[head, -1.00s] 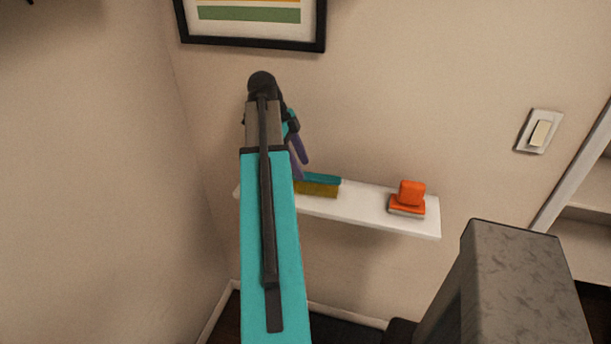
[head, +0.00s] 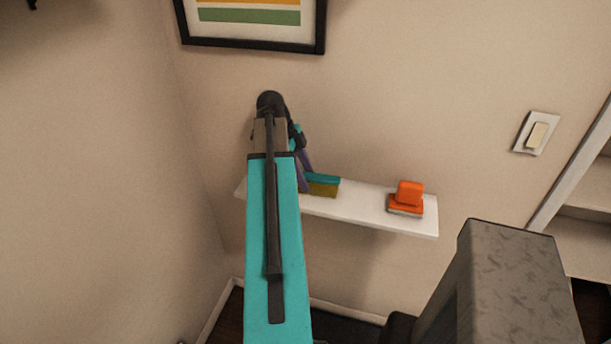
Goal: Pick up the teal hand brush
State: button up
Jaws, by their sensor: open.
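The teal hand brush (head: 324,180) lies on the white wall shelf (head: 362,211), left of the shelf's middle. It has a teal top and yellow-brown bristles facing down. My gripper (head: 303,177) has purple fingers and is open. In the picture it overlaps the brush's left end, which is partly hidden behind it and my arm. I cannot tell whether the fingers touch the brush.
An orange object with a grey base (head: 407,198) stands on the shelf's right part, with bare shelf between it and the brush. A framed picture (head: 250,44) hangs above. A light switch (head: 537,132) is on the wall to the right.

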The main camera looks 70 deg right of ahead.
jog(key=shift+c, duration=0.4)
grip_shut()
jog(key=shift+r, duration=0.15)
